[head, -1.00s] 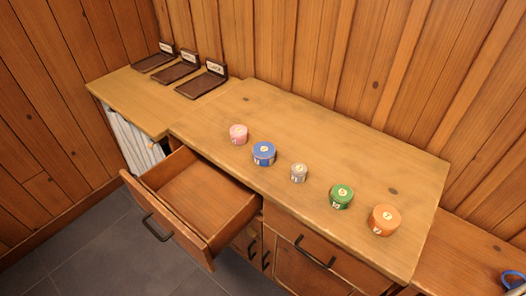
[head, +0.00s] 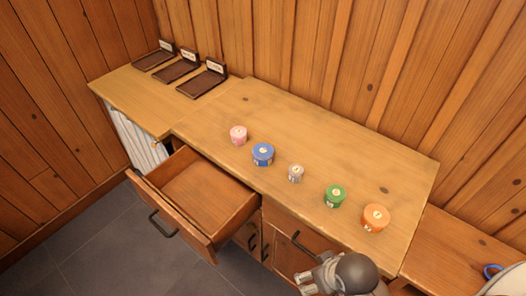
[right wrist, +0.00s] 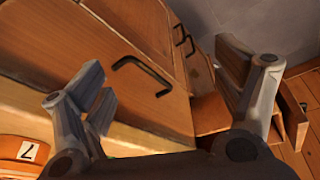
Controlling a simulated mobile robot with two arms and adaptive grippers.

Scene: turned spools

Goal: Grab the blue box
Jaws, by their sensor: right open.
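My right gripper (head: 308,278) is at the bottom of the head view, in front of the cabinet and well apart from the blue box. Its fingers (right wrist: 160,75) are spread and empty in the right wrist view, where the blue box does not show. My left gripper is out of view.
A green box (head: 336,196) and an orange box (head: 375,218) stand further right on the counter. An empty drawer (head: 200,195) is pulled out at the front left. Three dark labelled trays (head: 178,71) sit at the back left.

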